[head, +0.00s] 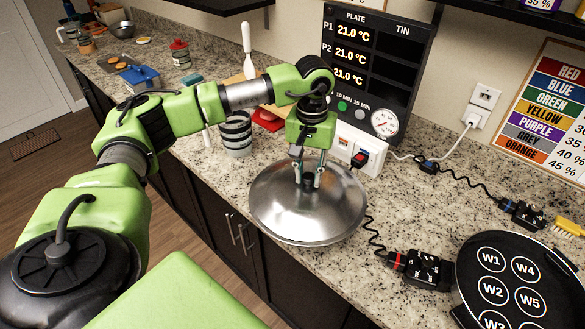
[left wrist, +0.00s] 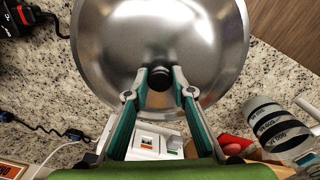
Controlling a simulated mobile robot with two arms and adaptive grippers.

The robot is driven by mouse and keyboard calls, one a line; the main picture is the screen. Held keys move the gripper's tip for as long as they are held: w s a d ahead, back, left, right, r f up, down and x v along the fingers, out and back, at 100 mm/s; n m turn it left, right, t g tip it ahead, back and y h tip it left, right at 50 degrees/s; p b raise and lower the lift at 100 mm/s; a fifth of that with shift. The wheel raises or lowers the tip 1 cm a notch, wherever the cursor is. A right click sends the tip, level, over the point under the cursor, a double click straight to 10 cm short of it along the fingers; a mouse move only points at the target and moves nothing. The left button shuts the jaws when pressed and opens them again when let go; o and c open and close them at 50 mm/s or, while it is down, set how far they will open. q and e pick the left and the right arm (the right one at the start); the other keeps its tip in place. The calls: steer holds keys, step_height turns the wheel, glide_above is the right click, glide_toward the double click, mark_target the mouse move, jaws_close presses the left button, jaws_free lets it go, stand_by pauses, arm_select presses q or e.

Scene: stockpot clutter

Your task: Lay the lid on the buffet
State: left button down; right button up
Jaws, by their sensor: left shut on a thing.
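The lid (head: 285,215) is a round, domed, shiny metal lid with a black knob (head: 308,182). My left gripper (head: 308,176) is above it, pointing down, with its fingers shut on the knob. The lid looks roughly level over the front edge of the granite-topped buffet (head: 215,185); I cannot tell whether it touches the top. In the left wrist view the lid (left wrist: 205,40) fills the upper middle, and the two fingers of the left gripper (left wrist: 160,88) come up to either side of the knob. My right gripper is not in view.
A striped cup (head: 236,135) stands left of the lid. A white switch box (head: 352,150) and a dark temperature panel (head: 375,70) are behind. A black plate with numbered circles (head: 520,290) and a black cable connector (head: 422,268) lie to the right. Bare granite shows between them.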

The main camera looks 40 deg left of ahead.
mark_target(310, 186)
arm_select(q)
steer(key=shift+d+f, duration=0.25)
steer(key=shift+d, duration=0.15)
steer(key=shift+f+b, duration=0.6)
steer(key=shift+f, duration=0.15)
steer(key=f, duration=0.1)
steer(key=f+b, duration=0.1)
steer(key=f, duration=0.1)
steer(key=shift+a, duration=0.2)
steer(key=shift+d+f+b, duration=0.1)
steer(key=shift+f+b, duration=0.45)
steer(key=shift+f, duration=0.2)
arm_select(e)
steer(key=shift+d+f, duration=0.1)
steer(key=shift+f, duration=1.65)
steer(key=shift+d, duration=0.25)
arm_select(q)
steer(key=shift+f, duration=0.25)
steer(key=shift+f+b, duration=0.15)
steer(key=shift+b, duration=0.2)
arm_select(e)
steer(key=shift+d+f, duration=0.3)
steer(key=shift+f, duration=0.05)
arm_select(q)
steer(key=shift+f, duration=0.15)
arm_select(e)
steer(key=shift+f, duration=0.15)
